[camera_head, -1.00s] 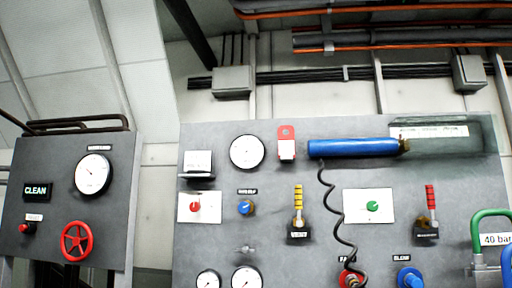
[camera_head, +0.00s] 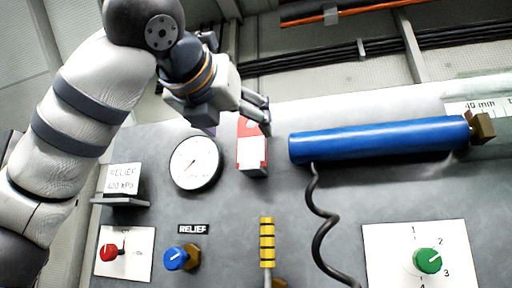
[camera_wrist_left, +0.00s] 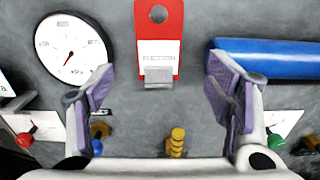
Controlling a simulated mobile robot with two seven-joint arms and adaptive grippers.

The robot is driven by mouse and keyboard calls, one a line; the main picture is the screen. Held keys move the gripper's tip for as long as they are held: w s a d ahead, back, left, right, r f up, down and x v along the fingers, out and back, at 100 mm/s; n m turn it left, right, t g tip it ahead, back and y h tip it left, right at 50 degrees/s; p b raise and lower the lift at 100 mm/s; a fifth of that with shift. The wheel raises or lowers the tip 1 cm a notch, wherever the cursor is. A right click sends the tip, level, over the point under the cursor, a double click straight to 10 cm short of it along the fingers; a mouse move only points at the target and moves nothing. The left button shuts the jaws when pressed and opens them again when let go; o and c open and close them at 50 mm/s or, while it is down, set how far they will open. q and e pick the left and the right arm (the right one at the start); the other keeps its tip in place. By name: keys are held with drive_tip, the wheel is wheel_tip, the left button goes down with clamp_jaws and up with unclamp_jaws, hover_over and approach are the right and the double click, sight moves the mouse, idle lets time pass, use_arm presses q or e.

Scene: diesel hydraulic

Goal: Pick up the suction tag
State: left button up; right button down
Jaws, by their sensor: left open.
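The suction tag (camera_head: 246,133) is a red plate with a white label and hangs on the grey panel between a round gauge and a blue cylinder. In the left wrist view the tag (camera_wrist_left: 173,28) shows a hole near its top, and its lower edge sits behind a small grey holder (camera_wrist_left: 158,77). My left gripper (camera_head: 262,108) is at the tag's upper part in the head view, partly covering its top. In the left wrist view my left gripper (camera_wrist_left: 160,85) is open and empty, its purple-padded fingers apart on either side of the tag's line. My right gripper is not in view.
The white gauge (camera_head: 195,163) is left of the tag and the blue cylinder (camera_head: 380,140) is close on its right. Below are a blue knob (camera_head: 176,258), a yellow lever handle (camera_head: 266,240) and a black coiled hose (camera_head: 320,225).

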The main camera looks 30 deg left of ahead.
sight(251, 144)
use_arm(q)
drive_tip(key=x, duration=0.9)
drive_tip(key=shift+a+f, duration=0.1)
drive_tip(key=shift+a, duration=0.05)
drive_tip(key=c, duration=1.1)
